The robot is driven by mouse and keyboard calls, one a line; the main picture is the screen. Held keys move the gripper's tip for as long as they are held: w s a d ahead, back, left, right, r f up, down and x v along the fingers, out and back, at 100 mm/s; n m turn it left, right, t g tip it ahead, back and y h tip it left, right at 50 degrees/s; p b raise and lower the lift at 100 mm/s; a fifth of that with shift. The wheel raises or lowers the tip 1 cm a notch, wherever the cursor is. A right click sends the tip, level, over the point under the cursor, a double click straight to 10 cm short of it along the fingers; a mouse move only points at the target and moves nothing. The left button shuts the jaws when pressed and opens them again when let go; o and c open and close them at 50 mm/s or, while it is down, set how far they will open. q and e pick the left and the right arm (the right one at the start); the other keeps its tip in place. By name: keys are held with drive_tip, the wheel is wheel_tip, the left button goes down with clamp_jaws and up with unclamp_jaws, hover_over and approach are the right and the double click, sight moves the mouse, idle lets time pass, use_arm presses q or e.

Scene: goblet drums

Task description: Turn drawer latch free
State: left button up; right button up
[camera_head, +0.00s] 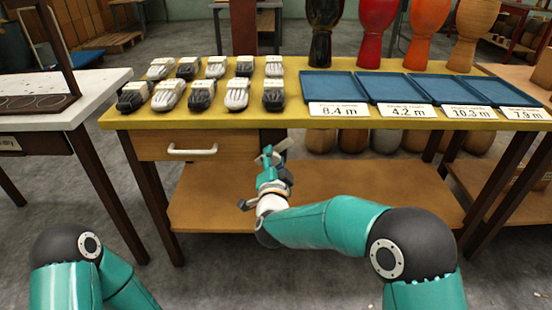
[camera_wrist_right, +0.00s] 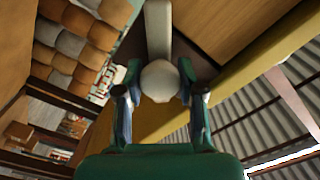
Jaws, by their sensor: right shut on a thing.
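The wooden drawer (camera_head: 150,148) with a pale bar handle (camera_head: 192,150) sits under the left end of the yellow-topped table and looks closed. My right gripper (camera_head: 270,158) is at the table's front, just right of the drawer. In the right wrist view, its two fingers (camera_wrist_right: 160,95) are shut on the pale latch (camera_wrist_right: 160,78), one on each side of its rounded end. The latch's bar runs up and away from that end in this view. In the head view, the gripper largely hides the latch. My left gripper is outside the views; only part of its arm shows.
The yellow tabletop (camera_head: 290,118) carries several black and white shoe-like items (camera_head: 236,94), blue trays (camera_head: 330,84) with number cards, and goblet drums (camera_head: 376,30) behind. A lower shelf (camera_head: 330,190) lies below. A white-topped table (camera_head: 95,92) stands at left.

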drive_tip(key=n, duration=0.2)
drive_tip(key=n+p, duration=0.1)
drive_tip(key=n, duration=0.2)
drive_tip(key=shift+a+f+n+p, duration=0.15)
drive_tip(key=shift+f+n+p, duration=0.15)
drive_tip(key=shift+n, duration=0.1)
drive_tip(key=shift+s+f+n+p, duration=0.15)
drive_tip(key=shift+n+p, duration=0.55)
drive_tip(key=shift+n, duration=1.5)
drive_tip(key=o, duration=1)
drive_tip(key=shift+c, duration=0.2)
drive_tip(key=shift+o, duration=1)
drive_tip(key=shift+r, duration=0.2)
drive_tip(key=s, duration=1.1)
drive_tip(key=shift+s, duration=0.35)
